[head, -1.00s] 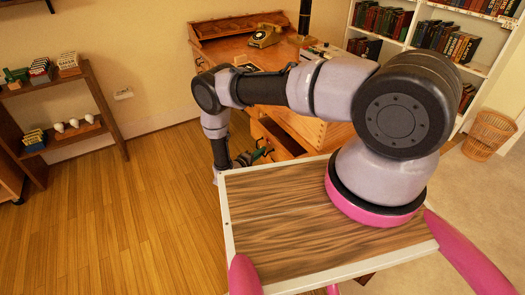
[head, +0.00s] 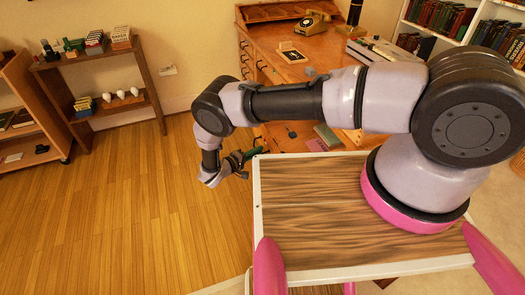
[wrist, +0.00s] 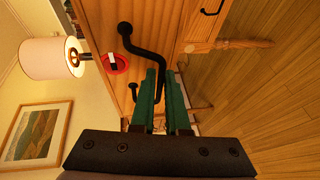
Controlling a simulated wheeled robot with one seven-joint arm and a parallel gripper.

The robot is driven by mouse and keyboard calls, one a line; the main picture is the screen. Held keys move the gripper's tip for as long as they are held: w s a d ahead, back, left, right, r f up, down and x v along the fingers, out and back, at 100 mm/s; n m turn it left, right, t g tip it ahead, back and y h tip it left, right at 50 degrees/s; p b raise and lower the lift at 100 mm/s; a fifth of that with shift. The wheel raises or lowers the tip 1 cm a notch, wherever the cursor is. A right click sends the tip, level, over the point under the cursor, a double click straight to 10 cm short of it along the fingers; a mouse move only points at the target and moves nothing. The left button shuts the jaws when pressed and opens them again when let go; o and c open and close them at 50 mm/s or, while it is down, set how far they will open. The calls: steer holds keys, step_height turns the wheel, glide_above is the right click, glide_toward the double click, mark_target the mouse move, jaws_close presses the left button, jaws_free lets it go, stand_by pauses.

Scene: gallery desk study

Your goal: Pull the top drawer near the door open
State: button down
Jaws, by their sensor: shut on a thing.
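The wooden desk (head: 268,36) stands at the back centre in the head view. Beyond my arm, a wooden drawer (head: 292,144) stands out from it, open, with a grey-green book and a pink item inside. In the wrist view the wooden drawer front (wrist: 100,22) carries a bent black handle (wrist: 131,45). My gripper (wrist: 165,75) has its green fingers closed around the handle's bar, which passes between them. In the head view my gripper (head: 241,161) is at the drawer's left end, small and partly hidden; the handle cannot be made out there.
A telephone (head: 304,24) and a small framed card (head: 291,54) are on the desk. A low shelf (head: 148,88) stands at the left wall, and bookcases at the back right. The wooden floor (head: 120,200) at left is clear. Another dark handle (wrist: 212,8) shows in the wrist view.

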steer(key=shift+a, duration=0.1)
steer(key=c, duration=0.9)
jaws_free()
steer(key=v, duration=1)
steer(key=shift+s+a+r, duration=0.1)
steer(key=shift+s+a, duration=0.15)
steer(key=shift+a, duration=0.05)
